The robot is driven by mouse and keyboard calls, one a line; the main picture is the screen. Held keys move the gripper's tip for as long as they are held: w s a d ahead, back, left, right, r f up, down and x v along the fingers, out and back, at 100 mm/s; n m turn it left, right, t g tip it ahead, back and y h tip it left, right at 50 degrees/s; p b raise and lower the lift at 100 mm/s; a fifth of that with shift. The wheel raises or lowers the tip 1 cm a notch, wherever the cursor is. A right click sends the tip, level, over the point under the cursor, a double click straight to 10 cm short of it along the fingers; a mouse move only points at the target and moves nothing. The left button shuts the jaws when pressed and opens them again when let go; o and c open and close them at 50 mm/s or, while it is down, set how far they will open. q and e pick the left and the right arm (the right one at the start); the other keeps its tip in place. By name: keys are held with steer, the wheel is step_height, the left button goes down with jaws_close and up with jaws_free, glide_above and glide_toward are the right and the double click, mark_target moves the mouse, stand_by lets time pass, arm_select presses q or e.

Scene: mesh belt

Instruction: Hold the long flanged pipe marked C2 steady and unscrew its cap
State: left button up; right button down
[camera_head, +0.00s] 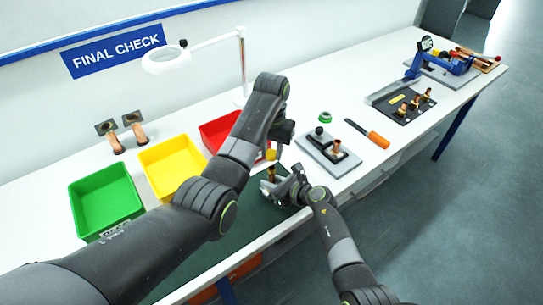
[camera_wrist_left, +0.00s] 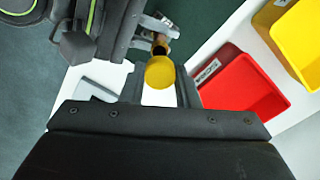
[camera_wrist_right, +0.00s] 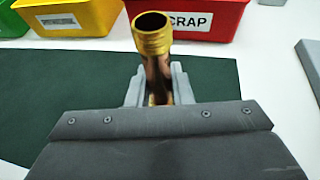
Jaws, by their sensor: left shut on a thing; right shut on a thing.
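The long pipe is copper with a brass threaded upper end (camera_wrist_right: 152,36); it also shows in the head view (camera_head: 271,173). Its threaded mouth is bare and open in the right wrist view. My right gripper (camera_wrist_right: 158,92) is shut around its copper body and holds it roughly upright over the dark green mat (camera_wrist_right: 60,95). The yellow cap (camera_wrist_left: 160,73) is between the fingers of my left gripper (camera_wrist_left: 160,88), which is shut on it. The cap is above the pipe's mouth, apart from it, and shows small in the head view (camera_head: 271,155). The C2 mark and flange cannot be made out.
Green (camera_head: 104,202), yellow (camera_head: 171,165) and red (camera_head: 222,129) bins stand along the wall side. A grey fixture plate (camera_head: 328,152), an orange-handled tool (camera_head: 368,132) and a dark plate with copper fittings (camera_head: 405,106) lie to the right. A magnifier lamp (camera_head: 167,57) overhangs the bins.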

steer(key=c, duration=1.2)
jaws_free()
steer(key=v, duration=1.2)
